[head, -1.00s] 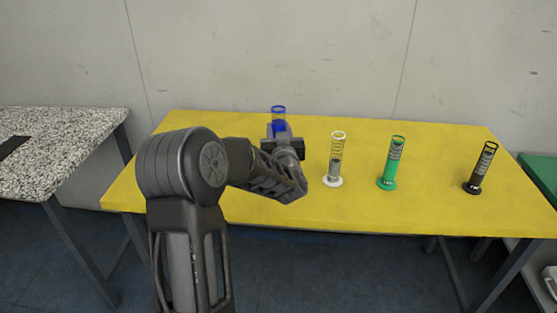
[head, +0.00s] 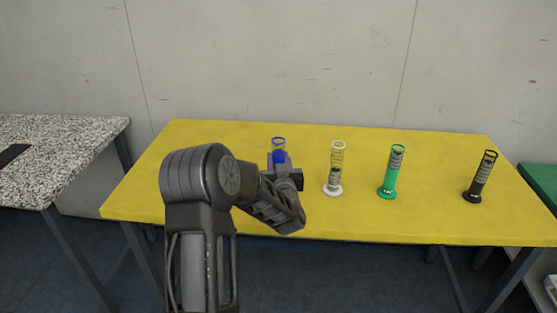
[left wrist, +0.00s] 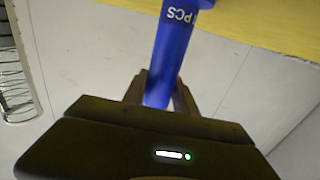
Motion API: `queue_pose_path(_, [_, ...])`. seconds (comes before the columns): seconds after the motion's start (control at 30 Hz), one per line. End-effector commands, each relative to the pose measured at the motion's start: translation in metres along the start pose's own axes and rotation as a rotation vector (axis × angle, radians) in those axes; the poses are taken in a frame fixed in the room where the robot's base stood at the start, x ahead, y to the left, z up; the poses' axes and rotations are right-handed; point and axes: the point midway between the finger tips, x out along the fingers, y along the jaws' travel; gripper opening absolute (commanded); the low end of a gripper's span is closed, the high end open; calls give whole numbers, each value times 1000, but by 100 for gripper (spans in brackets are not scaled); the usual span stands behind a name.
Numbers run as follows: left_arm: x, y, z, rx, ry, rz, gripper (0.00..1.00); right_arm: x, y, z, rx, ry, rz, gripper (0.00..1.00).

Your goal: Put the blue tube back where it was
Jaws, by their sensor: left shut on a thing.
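The blue tube (head: 279,157) stands roughly upright left of the white-based clear tube, its rim showing above my left gripper (head: 281,170). My left gripper is shut on it. In the left wrist view the blue tube (left wrist: 173,48), with white lettering, runs up between the fingers (left wrist: 161,90). The tube's base is hidden, so I cannot tell whether it touches the yellow table (head: 400,226). My right gripper is not in view.
The white-based clear tube (head: 334,188), a green tube (head: 391,172) and a black tube (head: 480,178) stand in a row to the right. A speckled table (head: 60,160) is at the left. The yellow table's left part is clear.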

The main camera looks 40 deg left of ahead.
Motion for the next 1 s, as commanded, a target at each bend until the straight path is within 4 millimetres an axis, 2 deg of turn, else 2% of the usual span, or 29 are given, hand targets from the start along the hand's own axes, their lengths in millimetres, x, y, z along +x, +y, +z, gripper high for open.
queue_pose_path(0.23, [0, 0, 3, 0, 3, 0, 0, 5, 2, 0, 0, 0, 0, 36])
queue_pose_path(0.27, [0, 0, 3, 0, 0, 1, 35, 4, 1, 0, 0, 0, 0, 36])
queue_pose_path(0.5, [0, 0, 2, 0, 0, 1, 55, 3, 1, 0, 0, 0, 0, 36])
queue_pose_path(0.87, [0, 0, -2, 0, 0, 0, 56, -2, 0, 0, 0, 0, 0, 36])
queue_pose_path(1.0, [-14, 1, 0, 0, -1, 3, 56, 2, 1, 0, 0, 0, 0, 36])
